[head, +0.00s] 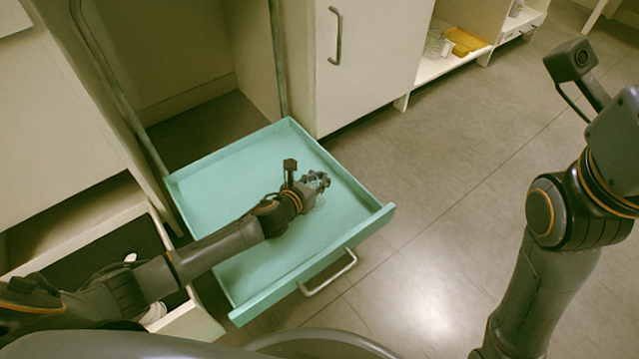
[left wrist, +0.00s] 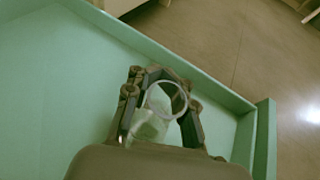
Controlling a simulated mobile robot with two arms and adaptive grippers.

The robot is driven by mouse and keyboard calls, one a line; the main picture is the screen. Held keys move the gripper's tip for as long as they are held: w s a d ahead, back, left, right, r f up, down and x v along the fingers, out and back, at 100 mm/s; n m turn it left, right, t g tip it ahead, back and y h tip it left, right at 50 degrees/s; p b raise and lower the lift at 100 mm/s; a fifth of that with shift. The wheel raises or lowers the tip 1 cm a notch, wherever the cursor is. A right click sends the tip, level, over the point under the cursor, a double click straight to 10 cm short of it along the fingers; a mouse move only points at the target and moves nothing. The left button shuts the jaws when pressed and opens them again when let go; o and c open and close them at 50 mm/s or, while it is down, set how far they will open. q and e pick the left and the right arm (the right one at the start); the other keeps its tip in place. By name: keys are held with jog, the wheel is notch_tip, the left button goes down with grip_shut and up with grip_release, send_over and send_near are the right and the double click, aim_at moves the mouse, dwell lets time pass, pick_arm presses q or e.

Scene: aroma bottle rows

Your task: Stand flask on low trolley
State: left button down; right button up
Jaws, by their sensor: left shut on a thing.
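The low trolley (head: 210,193) is a teal tray with low walls and a metal handle, pulled out from the cabinet. My left gripper (head: 320,183) is over the right part of the tray, near its right wall. In the left wrist view, my left gripper (left wrist: 162,112) is shut on a clear glass flask (left wrist: 150,127) with a round rim. The flask shows only faintly in the head view. I cannot tell whether its base touches the tray floor. My right arm is at the right of the head view, with its fingers out of view.
The rest of the tray floor is bare. An open drawer (head: 190,322) with white things in it lies at the lower left. A white cabinet door (head: 375,60) stands behind. A shelf with a yellow tray (head: 464,41) is at the back. The floor to the right is clear.

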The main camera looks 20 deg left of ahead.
dwell(0.3)
pick_arm(q)
jog(key=c, duration=1.1)
grip_release()
jog(key=shift+f, duration=0.15)
